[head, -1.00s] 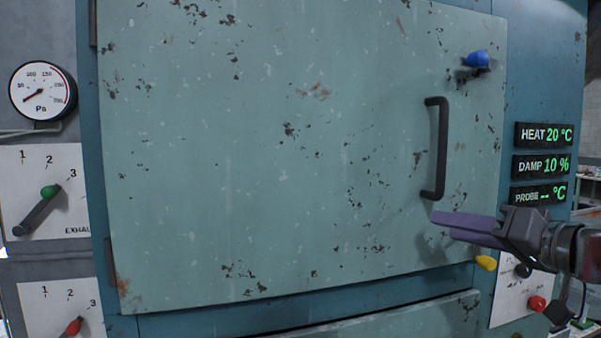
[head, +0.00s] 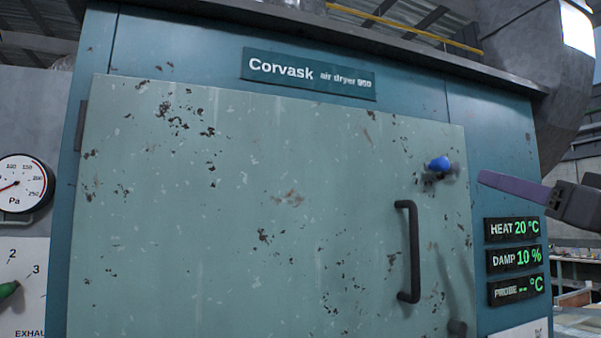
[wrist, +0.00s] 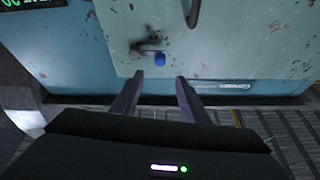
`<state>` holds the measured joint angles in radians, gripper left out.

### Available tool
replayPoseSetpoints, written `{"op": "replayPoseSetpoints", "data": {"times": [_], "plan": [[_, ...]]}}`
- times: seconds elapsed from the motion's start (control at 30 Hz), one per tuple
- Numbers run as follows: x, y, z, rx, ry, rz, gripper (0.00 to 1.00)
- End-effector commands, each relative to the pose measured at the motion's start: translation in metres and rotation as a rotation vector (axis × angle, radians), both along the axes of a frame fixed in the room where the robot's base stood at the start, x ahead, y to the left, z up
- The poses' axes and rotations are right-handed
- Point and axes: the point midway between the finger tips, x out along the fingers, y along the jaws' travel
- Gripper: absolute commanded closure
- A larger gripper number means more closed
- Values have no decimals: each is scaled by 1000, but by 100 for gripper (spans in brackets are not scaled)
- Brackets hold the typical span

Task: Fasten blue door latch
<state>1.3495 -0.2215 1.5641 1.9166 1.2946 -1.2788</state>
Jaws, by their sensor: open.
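The blue door latch (head: 440,163) is a blue knob on a dark mount near the upper right corner of the pale green door (head: 240,200). In the wrist view, which is upside down, the latch's blue end (wrist: 160,60) lies just beyond the gap between my fingers. My gripper (head: 481,177) is open and empty to the right of the latch in the head view, with a visible gap to it. Both purple fingers of my gripper (wrist: 158,82) show apart in the wrist view. The door sits closed or nearly so; I cannot tell whether the latch is fastened.
A dark bar handle (head: 412,252) stands out from the door below the latch. Display panels (head: 515,259) are to the right of the door.

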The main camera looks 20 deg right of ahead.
Motion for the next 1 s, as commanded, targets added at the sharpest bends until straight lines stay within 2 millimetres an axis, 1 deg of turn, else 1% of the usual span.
{"op": "replayPoseSetpoints", "data": {"times": [0.27, 1.0], "plan": [[22, 1, 9, 0, 0, 3, 59], [108, 0, 44, 1, 1, 1, 59]]}}
